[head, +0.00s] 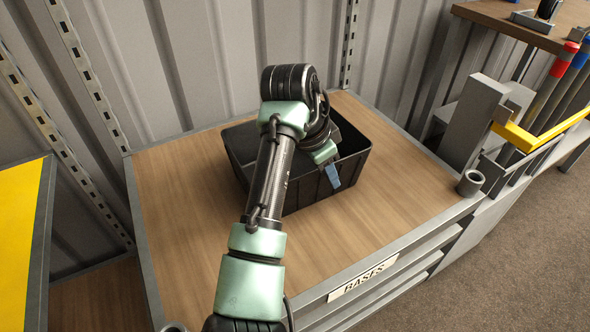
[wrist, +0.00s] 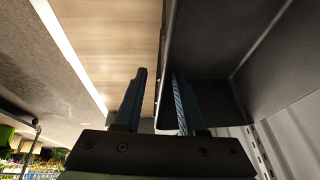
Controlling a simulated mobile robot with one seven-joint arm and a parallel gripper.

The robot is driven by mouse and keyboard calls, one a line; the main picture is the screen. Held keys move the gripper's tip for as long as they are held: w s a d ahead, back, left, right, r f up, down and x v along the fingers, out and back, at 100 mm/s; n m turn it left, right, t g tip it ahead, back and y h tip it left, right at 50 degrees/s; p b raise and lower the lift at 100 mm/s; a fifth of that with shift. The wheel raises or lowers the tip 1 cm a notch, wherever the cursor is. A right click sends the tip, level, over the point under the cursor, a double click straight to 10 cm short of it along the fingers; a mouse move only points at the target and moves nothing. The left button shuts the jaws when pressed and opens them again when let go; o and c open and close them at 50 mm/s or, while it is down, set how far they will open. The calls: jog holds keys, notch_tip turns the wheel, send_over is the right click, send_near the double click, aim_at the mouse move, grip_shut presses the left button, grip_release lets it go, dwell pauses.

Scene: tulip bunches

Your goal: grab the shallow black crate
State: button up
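The shallow black crate (head: 302,196) sits on the wooden top of a workbench in the head view, with my arm reaching over it. My gripper (head: 330,176) points down at the crate's front right wall, with one bluish finger showing outside that wall. In the wrist view, the fingers of my gripper (wrist: 158,100) are apart, on either side of the edge of the crate (wrist: 212,45). A strip of wood shows between the left finger and the wall, so the gripper does not look closed on it. My arm hides part of the crate.
The workbench top (head: 185,215) is clear around the crate. A grey cup-like post (head: 470,183) stands at its right corner. A rack with a yellow bar (head: 530,135) is to the right, and a corrugated wall (head: 200,60) is behind.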

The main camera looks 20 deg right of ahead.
aim_at(329, 187)
jog(key=b+x, duration=0.1)
jog(key=x, duration=0.2)
jog(key=shift+d+f, duration=0.1)
jog(key=shift+f, duration=0.2)
grip_shut()
jog(key=shift+w+r, duration=0.1)
jog(key=shift+r, duration=0.05)
dwell(0.9)
